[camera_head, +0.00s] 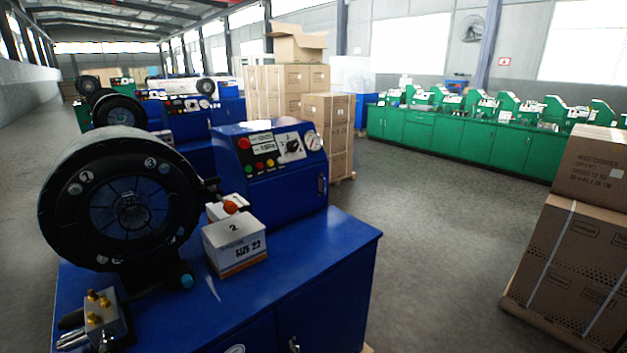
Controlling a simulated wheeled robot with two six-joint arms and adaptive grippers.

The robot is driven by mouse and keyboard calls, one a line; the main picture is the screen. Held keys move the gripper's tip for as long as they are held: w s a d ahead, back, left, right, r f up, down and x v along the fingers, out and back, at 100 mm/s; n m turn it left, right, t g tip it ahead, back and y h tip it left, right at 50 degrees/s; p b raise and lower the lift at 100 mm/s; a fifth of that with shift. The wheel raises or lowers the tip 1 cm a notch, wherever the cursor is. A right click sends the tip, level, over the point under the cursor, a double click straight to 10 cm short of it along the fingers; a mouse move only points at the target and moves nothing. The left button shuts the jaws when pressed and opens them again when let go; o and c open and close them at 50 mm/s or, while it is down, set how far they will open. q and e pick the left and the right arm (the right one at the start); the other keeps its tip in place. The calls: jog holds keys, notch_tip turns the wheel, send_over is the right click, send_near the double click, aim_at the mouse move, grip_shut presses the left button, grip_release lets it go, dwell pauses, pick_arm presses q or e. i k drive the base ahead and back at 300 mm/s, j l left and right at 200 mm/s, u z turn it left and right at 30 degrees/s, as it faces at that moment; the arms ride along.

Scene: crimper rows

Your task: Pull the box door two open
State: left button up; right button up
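A blue crimper machine stands close in front, with a large black round head (125,200) at the left. On its blue top (330,250) sits a small white and brown box (235,243) marked "2" and "SIZE 22". Behind it is a blue control box (275,165) with buttons, a dial and a gauge. The control box has a front door (288,195) with a dark handle (321,184) at its right edge, and it looks closed. A lower cabinet door (325,310) with a metal handle (294,345) also looks closed. Neither of my grippers is in view.
Stacked cartons (580,250) stand on a pallet at the right. More cartons (325,130) stand behind the machine. A green bench (470,140) runs along the back right. The grey floor (440,230) between them is clear.

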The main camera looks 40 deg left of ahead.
aim_at(276, 201)
jog(key=i+l+u, duration=0.15)
jog(key=i+u, duration=0.3)
jog(key=i+l+u, duration=0.2)
jog(key=u, duration=0.3)
jog(key=i+l+u, duration=0.2)
jog(key=l+u, duration=0.25)
jog(key=i+l+u, duration=0.2)
jog(key=l+u, duration=0.25)
jog(key=i+l+u, duration=0.1)
jog(key=l+u, duration=0.35)
